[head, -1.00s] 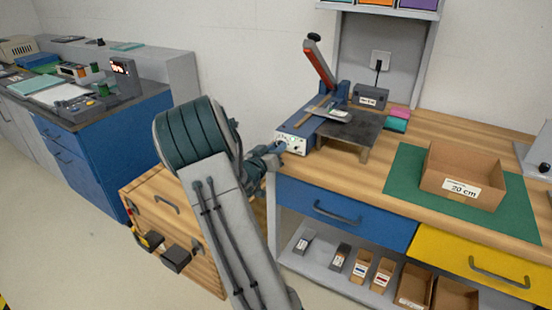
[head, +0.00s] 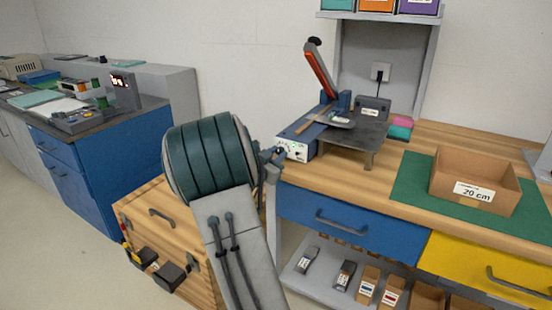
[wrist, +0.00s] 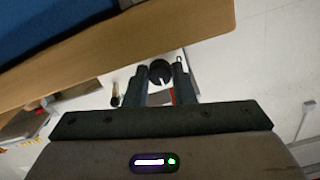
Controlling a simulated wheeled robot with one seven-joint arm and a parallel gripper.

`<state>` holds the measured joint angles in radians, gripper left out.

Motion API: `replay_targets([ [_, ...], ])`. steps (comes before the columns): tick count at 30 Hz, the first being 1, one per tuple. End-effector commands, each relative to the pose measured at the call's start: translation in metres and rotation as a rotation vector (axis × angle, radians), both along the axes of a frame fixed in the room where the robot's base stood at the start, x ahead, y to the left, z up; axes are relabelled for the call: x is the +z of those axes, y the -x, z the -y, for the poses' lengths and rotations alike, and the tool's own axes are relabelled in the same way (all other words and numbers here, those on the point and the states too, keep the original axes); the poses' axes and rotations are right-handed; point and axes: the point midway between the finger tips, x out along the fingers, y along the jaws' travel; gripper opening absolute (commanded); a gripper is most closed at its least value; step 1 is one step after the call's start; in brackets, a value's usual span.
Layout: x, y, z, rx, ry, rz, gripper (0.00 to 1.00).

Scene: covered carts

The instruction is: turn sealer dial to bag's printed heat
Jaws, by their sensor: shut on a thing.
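The blue heat sealer (head: 318,138), with its red-and-black lever raised, stands at the left end of the wooden bench. Its white control panel (head: 297,153) faces my arm. My gripper (head: 280,154) is at this panel, partly hidden by my arm. In the wrist view my gripper (wrist: 160,82) is shut on a round black dial (wrist: 160,71) with a pale notch, one finger on each side. A pale flat piece (head: 341,122), perhaps the bag, lies on the sealer's dark plate (head: 362,132). No printed heat is readable on it.
A cardboard box (head: 475,185) marked 20 cm stands on a green mat (head: 410,187) at right. A wooden cabinet (head: 160,220) is left of my arm. Blue (head: 335,218) and yellow (head: 470,262) drawers are under the bench top.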

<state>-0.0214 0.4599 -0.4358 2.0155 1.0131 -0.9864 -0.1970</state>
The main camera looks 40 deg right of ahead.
Motion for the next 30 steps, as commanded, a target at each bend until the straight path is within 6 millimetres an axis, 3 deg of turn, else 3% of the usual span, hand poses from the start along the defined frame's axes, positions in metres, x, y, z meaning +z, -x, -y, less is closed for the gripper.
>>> replay_targets([
  [11, 0.000, 0.000, 0.000, 0.000, -0.002, 0.004, 0.00],
  [12, 0.000, 0.000, 0.000, 0.000, -0.002, 0.004, 0.31],
  [23, 0.000, 0.001, -0.003, 0.000, -0.002, 0.002, 0.32],
  [30, 0.001, 0.015, -0.040, 0.005, -0.004, 0.003, 0.32],
])
